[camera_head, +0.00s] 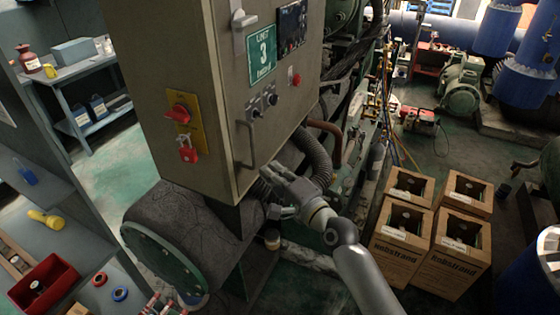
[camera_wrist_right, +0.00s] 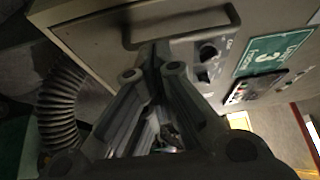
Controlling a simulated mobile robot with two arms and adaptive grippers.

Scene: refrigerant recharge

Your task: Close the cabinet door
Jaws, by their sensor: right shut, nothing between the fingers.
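The beige control cabinet (camera_head: 185,70) stands at upper centre in the head view. No gap shows along the visible door edges. The door also fills the top of the right wrist view (camera_wrist_right: 100,35), with the handle (camera_wrist_right: 180,38) across it. My right gripper (camera_head: 270,178) is shut and empty, just below and right of the handle, pointing at the door's lower part. Contact cannot be told. My left gripper is not in view.
A ribbed hose (camera_head: 315,155) and pipes run right of the cabinet. Several cardboard boxes (camera_head: 400,245) stand at right. A dark tank (camera_head: 170,225) lies below the cabinet. A shelf with a red bin (camera_head: 45,285) and a yellow flashlight (camera_head: 45,219) is at lower left.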

